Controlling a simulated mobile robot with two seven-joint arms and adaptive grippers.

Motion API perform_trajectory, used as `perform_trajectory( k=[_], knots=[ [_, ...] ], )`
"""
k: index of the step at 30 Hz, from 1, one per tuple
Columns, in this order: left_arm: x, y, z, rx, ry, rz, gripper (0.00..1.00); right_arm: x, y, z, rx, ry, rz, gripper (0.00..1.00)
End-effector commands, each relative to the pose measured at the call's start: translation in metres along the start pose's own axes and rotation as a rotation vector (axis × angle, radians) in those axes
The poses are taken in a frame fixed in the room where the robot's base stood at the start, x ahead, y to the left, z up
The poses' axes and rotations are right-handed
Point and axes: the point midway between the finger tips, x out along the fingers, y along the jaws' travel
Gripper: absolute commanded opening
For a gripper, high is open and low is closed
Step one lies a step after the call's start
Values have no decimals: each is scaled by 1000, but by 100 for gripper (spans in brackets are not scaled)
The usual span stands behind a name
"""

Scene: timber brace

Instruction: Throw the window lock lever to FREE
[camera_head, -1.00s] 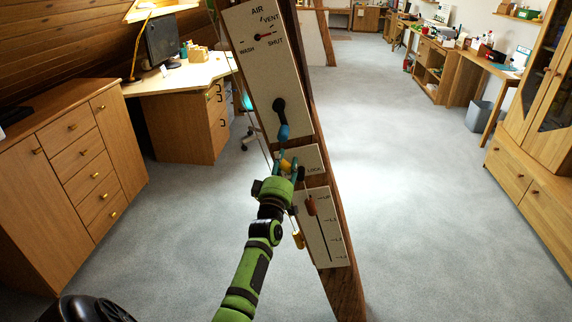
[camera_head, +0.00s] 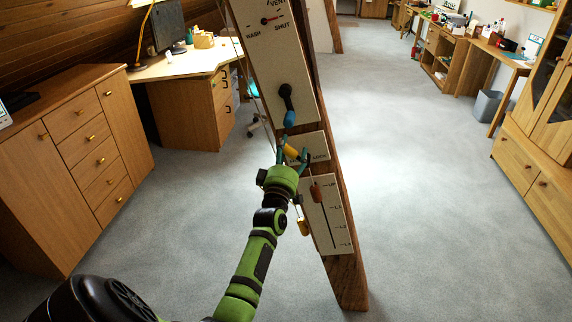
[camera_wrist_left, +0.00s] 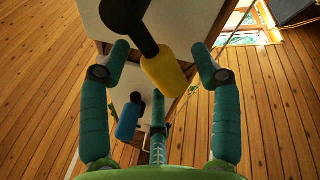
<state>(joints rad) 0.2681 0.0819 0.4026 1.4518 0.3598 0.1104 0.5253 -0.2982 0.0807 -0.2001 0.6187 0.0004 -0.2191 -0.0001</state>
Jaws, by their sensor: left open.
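The window lock lever has a yellow grip (camera_head: 291,152) and sits on a small white plate marked LOCK (camera_head: 319,147) on the leaning timber brace (camera_head: 346,277). In the left wrist view the yellow grip (camera_wrist_left: 163,72) hangs from a black arm, tilted down to the right. My left gripper (camera_head: 291,156) is at the lever. Any FREE marking is hidden behind the gripper. My right gripper is out of view.
Above the lock, a blue-gripped lever (camera_head: 289,118) hangs from the AIR panel (camera_head: 274,62). Below is a slider panel (camera_head: 333,228) with a red-brown knob (camera_head: 316,193). A yellow-orange handle (camera_head: 304,227) hangs beside it. Cabinets stand left; open carpet lies right.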

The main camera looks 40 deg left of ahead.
Motion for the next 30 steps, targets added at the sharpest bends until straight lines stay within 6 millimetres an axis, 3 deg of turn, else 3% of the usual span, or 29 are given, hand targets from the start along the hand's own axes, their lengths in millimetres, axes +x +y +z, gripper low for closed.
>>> perform_trajectory(
  k=[9, 15, 21, 30],
  knots=[
    [-66, -2, 1, -1, -2, -4, 63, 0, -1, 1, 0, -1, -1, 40],
    [-99, -1, 1, -2, -2, -2, 63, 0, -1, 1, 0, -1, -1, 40],
    [-111, 0, 0, -2, 1, 0, 63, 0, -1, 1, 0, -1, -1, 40],
    [-111, 0, 0, -2, 0, 0, 63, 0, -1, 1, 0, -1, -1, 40]
  ],
)
